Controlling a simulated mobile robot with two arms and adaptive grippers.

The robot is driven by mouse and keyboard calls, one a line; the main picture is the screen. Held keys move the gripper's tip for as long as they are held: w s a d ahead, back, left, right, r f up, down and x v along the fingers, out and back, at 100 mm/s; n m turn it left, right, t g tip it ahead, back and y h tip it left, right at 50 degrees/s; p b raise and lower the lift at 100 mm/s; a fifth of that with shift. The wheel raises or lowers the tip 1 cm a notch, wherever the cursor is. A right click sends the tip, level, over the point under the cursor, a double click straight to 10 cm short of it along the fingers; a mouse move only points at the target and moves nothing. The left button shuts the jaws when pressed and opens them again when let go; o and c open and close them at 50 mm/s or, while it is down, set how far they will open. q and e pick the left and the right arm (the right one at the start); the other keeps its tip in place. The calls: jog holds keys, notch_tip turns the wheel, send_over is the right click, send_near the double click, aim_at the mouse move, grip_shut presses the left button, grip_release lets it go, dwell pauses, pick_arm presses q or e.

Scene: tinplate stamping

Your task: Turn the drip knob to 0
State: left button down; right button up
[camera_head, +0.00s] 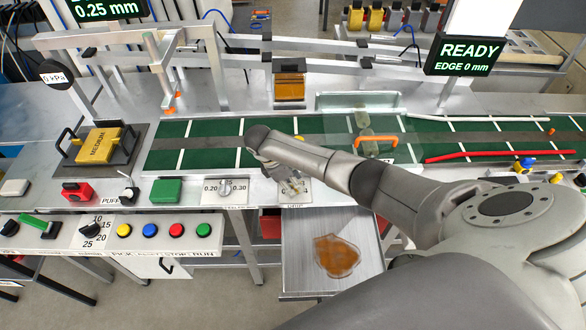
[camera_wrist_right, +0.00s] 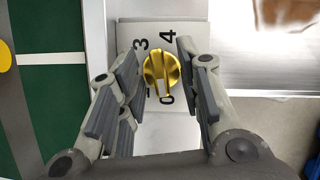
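The drip knob is a gold-coloured, ridged knob (camera_wrist_right: 161,75) on a light plate (camera_wrist_right: 190,35) printed with 3, 4 and 0; another mark is partly hidden at its lower left. The knob's ridge runs roughly up and down in the right wrist view, with its lower end near the 0; I cannot tell exactly where it points. My right gripper (camera_wrist_right: 159,60) is open, its fingers on either side of the knob with gaps showing. In the head view my right gripper (camera_head: 290,184) reaches down over the knob's plate and mostly hides the knob. My left gripper is not in view.
A metal tray (camera_head: 300,283) with an amber puddle (camera_head: 336,256) lies below the knob's plate. The green conveyor (camera_head: 210,150) runs behind. A slider panel (camera_head: 225,189) and a green block (camera_head: 166,190) are to the left. Several coloured buttons (camera_head: 150,230) line the front edge.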

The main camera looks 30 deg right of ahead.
jog(key=v, duration=1.2)
jog(key=shift+f, duration=0.1)
